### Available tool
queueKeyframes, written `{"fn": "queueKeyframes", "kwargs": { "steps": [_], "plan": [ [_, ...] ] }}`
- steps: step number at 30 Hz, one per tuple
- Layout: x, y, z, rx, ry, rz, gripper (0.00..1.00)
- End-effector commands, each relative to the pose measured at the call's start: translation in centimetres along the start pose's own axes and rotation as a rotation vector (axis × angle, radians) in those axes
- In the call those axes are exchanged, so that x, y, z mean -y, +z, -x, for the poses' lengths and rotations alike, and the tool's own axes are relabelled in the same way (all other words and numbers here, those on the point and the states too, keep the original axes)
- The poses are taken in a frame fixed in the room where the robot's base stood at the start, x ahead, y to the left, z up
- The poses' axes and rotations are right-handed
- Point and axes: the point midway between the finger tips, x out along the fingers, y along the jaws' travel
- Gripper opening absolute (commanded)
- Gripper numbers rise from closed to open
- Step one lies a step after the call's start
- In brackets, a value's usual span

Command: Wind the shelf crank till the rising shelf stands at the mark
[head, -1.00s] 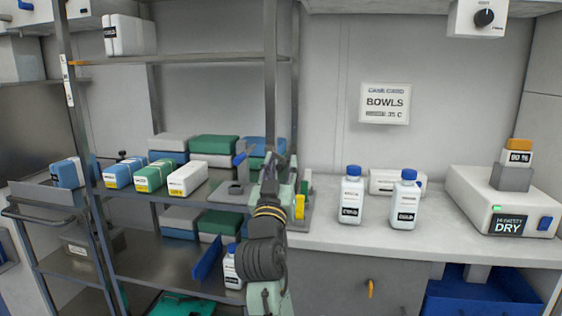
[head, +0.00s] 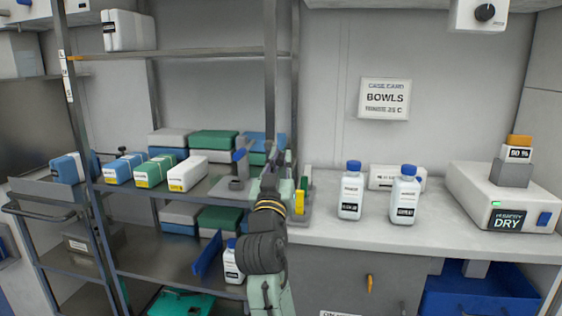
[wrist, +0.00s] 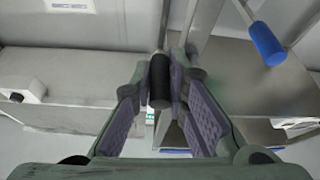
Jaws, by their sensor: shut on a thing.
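My gripper (head: 276,160) is at the right post of the shelf rack, seen from behind. In the wrist view my gripper (wrist: 160,88) is shut on a black cylindrical handle (wrist: 160,75), which I take to be the crank grip. The crank arm is mostly hidden. The upper shelf (head: 200,58) carries a white box and has an orange mark (head: 78,59) at its left end. That end stands beside the upper part of a white lettered strip (head: 69,80) on the left post. Its letters are too small to read surely.
A lever with a blue grip (wrist: 266,44) is close on the right in the wrist view. Several boxes stand on the middle shelf (head: 215,190). Two blue-capped bottles (head: 350,190) (head: 404,195) stand on the counter (head: 330,222) to the right.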

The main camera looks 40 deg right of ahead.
Motion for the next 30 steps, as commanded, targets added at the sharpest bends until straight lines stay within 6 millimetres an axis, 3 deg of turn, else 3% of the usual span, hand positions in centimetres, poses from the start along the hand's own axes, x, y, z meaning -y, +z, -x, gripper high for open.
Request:
{"fn": "queueKeyframes", "kwargs": {
  "steps": [14, 30],
  "plan": [
    [-0.4, -0.5, -0.2, -0.001, -0.035, 0.086, 0.00],
    [-1.1, -2.4, -1.0, -0.003, -0.214, 0.523, 0.00]
  ]
}}
